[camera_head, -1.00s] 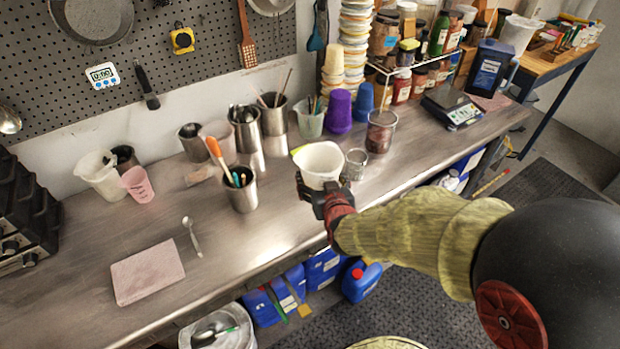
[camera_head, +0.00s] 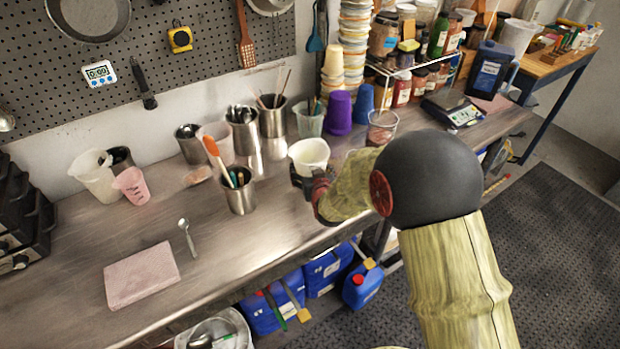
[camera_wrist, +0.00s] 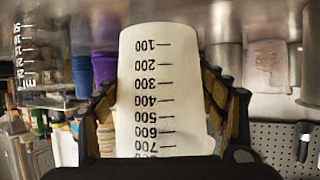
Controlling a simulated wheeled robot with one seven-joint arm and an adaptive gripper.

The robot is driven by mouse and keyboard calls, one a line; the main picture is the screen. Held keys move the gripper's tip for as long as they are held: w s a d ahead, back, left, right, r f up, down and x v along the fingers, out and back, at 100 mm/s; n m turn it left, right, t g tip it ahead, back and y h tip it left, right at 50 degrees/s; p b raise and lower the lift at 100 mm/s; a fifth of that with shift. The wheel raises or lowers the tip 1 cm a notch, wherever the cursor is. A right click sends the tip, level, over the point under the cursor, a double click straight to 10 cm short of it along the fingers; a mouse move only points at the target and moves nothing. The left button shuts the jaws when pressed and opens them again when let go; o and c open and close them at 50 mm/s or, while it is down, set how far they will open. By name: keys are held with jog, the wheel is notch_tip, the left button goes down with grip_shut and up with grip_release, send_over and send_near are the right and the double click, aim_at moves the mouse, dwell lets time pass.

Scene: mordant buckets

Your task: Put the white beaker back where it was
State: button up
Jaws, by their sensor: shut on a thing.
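The white beaker (camera_head: 309,153) is at the middle of the steel workbench in the head view, near its front half. My gripper (camera_head: 312,183) is shut on it from the front side. In the wrist view the beaker (camera_wrist: 158,95) fills the middle, with its black graduations reading upside down and a gripper finger on each side. The beaker looks upright in the head view. I cannot tell whether its base touches the bench. My arm hides the bench to the right of it.
A steel cup with tools (camera_head: 240,191) stands left of the beaker. Behind are steel canisters (camera_head: 272,118), a translucent cup (camera_head: 309,120) and a purple cup stack (camera_head: 338,112). A clear glass (camera_head: 381,127) stands at right. The bench's front left holds a pink pad (camera_head: 141,275) and a spoon (camera_head: 187,238).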

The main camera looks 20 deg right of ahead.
jog(key=shift+w+f+b, duration=0.15)
jog(key=shift+f+b, duration=0.2)
jog(key=shift+f, duration=0.55)
jog(key=shift+w+f+b, duration=0.15)
jog(key=shift+f+b, duration=0.15)
jog(key=shift+f, duration=0.55)
jog(key=shift+f, duration=0.2)
jog(key=o, duration=1.7)
